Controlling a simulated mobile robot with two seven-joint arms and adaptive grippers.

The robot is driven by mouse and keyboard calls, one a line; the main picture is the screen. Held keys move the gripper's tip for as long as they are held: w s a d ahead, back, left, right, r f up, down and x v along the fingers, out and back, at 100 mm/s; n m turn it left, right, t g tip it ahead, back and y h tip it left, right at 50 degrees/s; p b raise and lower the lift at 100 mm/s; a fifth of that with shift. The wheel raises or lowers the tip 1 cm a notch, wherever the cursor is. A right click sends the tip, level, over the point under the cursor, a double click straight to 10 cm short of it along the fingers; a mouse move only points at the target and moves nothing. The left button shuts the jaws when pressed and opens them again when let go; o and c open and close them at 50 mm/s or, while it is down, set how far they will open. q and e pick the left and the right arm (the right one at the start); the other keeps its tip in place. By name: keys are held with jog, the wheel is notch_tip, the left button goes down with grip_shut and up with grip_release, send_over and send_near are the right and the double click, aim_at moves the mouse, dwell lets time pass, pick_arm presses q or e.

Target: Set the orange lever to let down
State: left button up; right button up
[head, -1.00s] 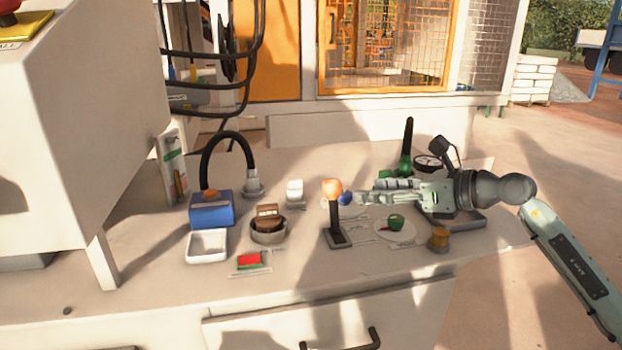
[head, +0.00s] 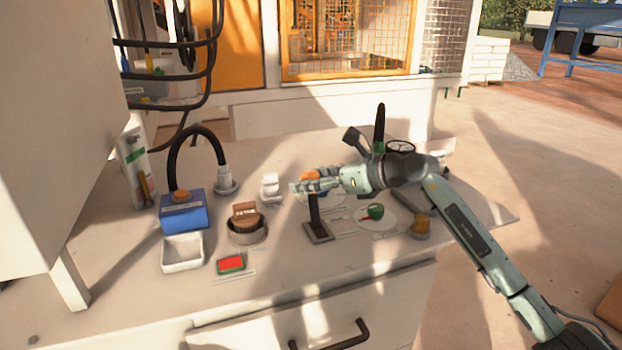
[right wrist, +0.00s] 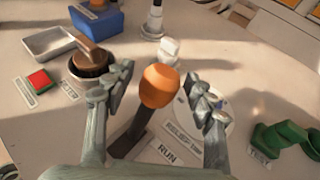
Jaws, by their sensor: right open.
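The orange lever (right wrist: 160,86) has an orange knob on a dark stem and stands on a dark base plate (head: 318,233). In the right wrist view, a "RUN" label (right wrist: 167,154) lies by the base. My right gripper (right wrist: 162,98) is open, with one finger on each side of the knob; I cannot tell whether either finger touches it. In the head view the right gripper (head: 297,187) covers part of the orange knob (head: 310,176). My left gripper is not in view.
An amber knob (head: 421,223) sits at the right.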

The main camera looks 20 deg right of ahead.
jog(key=shift+c, duration=0.3)
jog(key=c, duration=1.2)
grip_shut()
